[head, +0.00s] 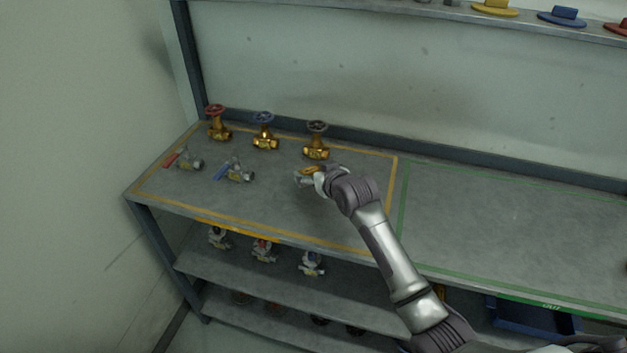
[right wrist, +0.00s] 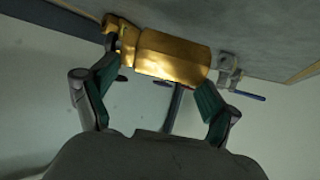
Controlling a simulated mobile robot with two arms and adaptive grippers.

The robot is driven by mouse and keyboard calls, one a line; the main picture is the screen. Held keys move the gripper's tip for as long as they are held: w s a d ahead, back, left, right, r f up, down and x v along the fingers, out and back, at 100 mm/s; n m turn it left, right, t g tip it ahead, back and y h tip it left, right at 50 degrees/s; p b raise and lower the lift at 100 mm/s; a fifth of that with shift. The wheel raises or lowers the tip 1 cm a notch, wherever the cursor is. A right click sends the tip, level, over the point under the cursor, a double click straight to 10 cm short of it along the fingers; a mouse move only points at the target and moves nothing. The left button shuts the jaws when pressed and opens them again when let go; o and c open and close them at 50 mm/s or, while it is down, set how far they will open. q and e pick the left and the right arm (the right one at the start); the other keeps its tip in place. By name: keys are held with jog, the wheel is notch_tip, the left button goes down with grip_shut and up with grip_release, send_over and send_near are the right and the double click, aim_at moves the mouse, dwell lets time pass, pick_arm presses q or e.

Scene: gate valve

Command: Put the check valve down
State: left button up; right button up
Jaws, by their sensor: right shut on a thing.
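The check valve (right wrist: 172,56) is a brass body, large in the right wrist view. My right gripper (right wrist: 160,75) is shut on it, with one green-padded finger on each side. In the head view the brass check valve (head: 312,170) shows only in part at my right gripper (head: 313,178), low over the yellow-outlined area of the shelf top (head: 270,205). I cannot tell whether the valve touches the surface. My left gripper is not in view.
Gate valves with red (head: 217,122), blue (head: 264,131) and dark (head: 317,140) wheels stand behind. Ball valves with red (head: 185,160) and blue (head: 235,171) handles lie to the left. The green-outlined area (head: 500,220) at right is largely clear.

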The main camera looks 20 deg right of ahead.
jog(key=shift+s+a+f, duration=0.1)
jog(key=shift+s+f, duration=0.05)
jog(key=shift+f, duration=0.35)
notch_tip(320, 180, down, 2)
jog(key=shift+f+p, duration=0.2)
jog(key=shift+p, duration=0.3)
jog(key=shift+f, duration=0.4)
jog(key=o, duration=1.3)
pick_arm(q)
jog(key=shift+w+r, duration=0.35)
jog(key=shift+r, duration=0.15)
pick_arm(e)
jog(key=shift+o, duration=0.2)
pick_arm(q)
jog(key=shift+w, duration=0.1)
pick_arm(e)
jog(key=shift+s, duration=0.1)
